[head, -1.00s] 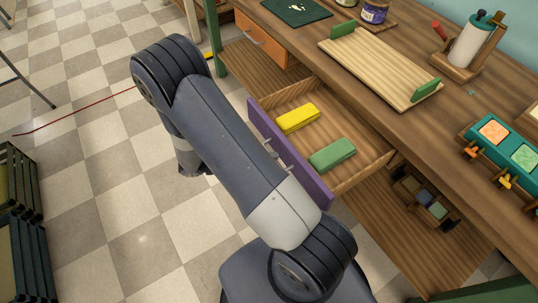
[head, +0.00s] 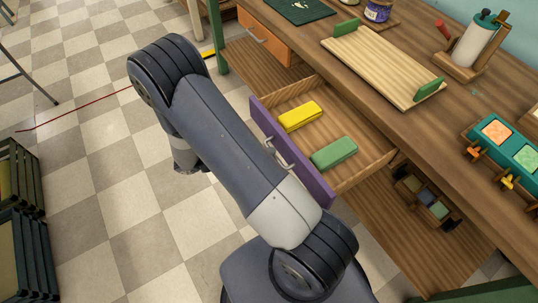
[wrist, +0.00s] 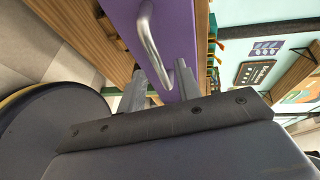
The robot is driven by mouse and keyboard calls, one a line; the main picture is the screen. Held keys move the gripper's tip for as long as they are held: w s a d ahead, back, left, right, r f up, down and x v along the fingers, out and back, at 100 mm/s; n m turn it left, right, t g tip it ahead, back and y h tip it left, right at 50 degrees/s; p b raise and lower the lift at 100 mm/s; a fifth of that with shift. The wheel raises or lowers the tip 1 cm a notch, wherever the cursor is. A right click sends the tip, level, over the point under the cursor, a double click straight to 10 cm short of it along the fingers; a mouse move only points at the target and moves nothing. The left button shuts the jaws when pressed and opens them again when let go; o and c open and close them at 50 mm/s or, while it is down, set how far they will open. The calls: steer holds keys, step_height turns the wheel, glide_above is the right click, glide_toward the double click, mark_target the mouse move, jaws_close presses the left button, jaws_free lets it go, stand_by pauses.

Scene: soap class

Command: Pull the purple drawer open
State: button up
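The purple drawer stands pulled out from the wooden workbench, its purple front (head: 312,182) facing my arm. A yellow block (head: 299,116) and a green block (head: 333,152) lie inside it. The silver bar handle (head: 278,153) shows beside my forearm; in the wrist view the handle (wrist: 150,40) runs down the purple front (wrist: 179,30). My gripper (wrist: 175,72) has its two fingers apart, with the lower end of the handle between them in the picture. I see no finger clearly touching the bar. In the head view my forearm hides the gripper.
An orange drawer (head: 264,38) sits farther along the bench (head: 488,115). A wooden tray with green ends (head: 383,65) and a teal holder (head: 508,146) stand on top. Dark crates (head: 31,250) are at left. The checkered floor left of my arm is mostly clear.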

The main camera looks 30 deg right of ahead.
steer(key=v, duration=0.9)
steer(key=shift+a, duration=0.1)
steer(key=x, duration=1.1)
steer(key=shift+w+d, duration=0.1)
steer(key=shift+d, duration=0.3)
steer(key=shift+a, duration=0.1)
steer(key=shift+r, duration=0.1)
